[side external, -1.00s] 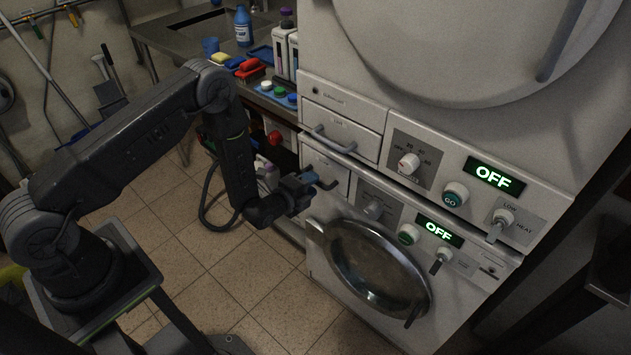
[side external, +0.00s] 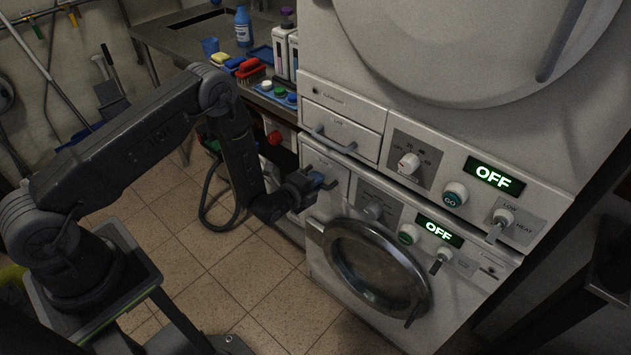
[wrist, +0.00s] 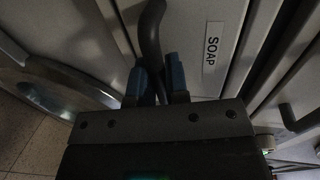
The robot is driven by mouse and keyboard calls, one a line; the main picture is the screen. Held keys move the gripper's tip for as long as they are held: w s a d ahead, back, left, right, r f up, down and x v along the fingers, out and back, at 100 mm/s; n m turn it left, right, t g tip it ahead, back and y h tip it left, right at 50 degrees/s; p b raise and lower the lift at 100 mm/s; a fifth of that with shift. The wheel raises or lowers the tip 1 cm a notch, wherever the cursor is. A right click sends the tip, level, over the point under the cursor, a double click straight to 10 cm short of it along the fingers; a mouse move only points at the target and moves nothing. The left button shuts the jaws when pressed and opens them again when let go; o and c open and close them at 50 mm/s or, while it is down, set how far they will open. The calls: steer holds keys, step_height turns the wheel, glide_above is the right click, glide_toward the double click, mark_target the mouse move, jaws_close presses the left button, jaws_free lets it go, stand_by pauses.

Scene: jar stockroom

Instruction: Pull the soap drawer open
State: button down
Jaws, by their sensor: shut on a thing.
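The soap drawer (wrist: 195,50) shows in the wrist view with a white label reading SOAP (wrist: 212,48). Its dark curved handle (wrist: 150,35) runs down between the blue-tipped fingers of my gripper (wrist: 158,82). In the side view, my gripper (side external: 316,180) is at the front of the soap drawer (side external: 325,164), at the upper left of the lower machine. The gripper is shut on the handle. The drawer front looks flush with the machine. The gripper hides most of the handle in the side view.
A round door (side external: 375,270) sits below and right of the drawer. Knobs and OFF displays line the panels. Another drawer with a handle (side external: 333,140) is just above. A counter (side external: 175,50) with bottles and brushes stands behind. The tiled floor (side external: 215,265) in front is clear.

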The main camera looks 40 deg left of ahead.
stand_by(0.3)
steer(key=f+v, duration=0.3)
steer(key=v, duration=1.3)
steer(key=shift+s, duration=0.4)
steer(key=shift+f, duration=0.1)
steer(key=c, duration=1.1)
jaws_free()
steer(key=shift+c, duration=0.2)
